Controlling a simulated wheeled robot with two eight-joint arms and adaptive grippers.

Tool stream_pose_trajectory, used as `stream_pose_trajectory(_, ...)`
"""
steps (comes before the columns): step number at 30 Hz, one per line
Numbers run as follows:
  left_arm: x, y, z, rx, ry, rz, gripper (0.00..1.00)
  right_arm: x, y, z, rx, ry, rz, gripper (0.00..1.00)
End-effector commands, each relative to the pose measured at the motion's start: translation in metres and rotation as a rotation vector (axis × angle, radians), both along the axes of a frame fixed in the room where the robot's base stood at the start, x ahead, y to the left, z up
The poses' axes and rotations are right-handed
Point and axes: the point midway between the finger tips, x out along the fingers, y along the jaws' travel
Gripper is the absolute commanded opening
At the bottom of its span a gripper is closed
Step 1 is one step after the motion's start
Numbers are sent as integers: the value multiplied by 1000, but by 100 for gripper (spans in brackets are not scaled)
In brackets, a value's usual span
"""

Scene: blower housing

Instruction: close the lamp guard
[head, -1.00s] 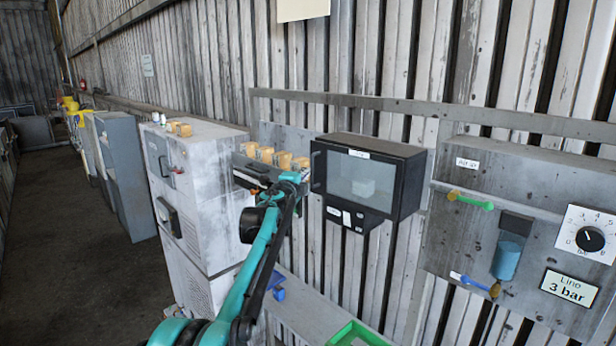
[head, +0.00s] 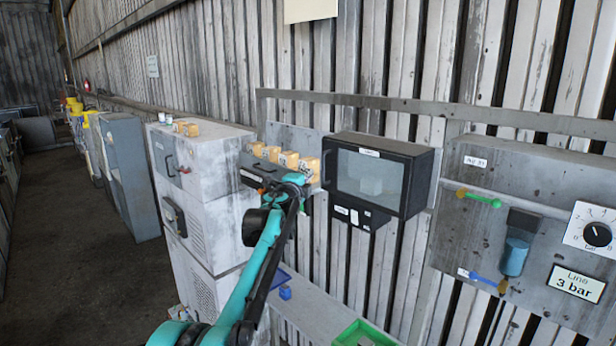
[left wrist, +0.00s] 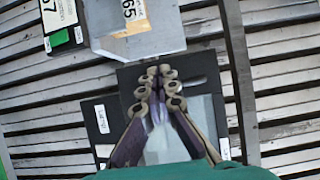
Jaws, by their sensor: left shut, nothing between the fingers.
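A black box with a clear front pane (head: 371,180) hangs on the wall in the middle of the head view. A pale block shows behind the pane, and a small white label sits on its top edge. I cannot tell which part is the lamp guard; no label that I can read names it. My left gripper (head: 306,176) is at the left side of this box, in front of the grey unit with yellow blocks (head: 288,159). In the left wrist view its fingers (left wrist: 159,78) are together and empty, over a dark panel (left wrist: 103,125). My right gripper is out of view.
A tall white cabinet (head: 222,185) stands to the left of my arm. A grey panel (head: 530,217) with coloured handles and a dial is to the right. A green tray (head: 364,334) lies below the box. The floor at the left is clear.

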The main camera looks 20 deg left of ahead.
Motion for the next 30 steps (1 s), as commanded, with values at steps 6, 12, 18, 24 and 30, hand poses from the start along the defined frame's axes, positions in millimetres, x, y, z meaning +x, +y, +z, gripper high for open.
stream_pose_trajectory(6, -19, 35, -2, 0, 0, 3, 0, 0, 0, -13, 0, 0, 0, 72)
stream_pose_trajectory(12, -36, 68, -2, 0, 0, 2, 0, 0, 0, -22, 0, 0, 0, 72)
stream_pose_trajectory(18, -46, 86, 0, 0, 0, 1, 0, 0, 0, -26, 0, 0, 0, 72)
stream_pose_trajectory(24, -50, 87, -2, -12, -4, 7, 0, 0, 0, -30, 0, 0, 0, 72)
stream_pose_trajectory(30, -93, 74, -36, -199, -49, 120, 0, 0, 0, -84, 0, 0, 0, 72)
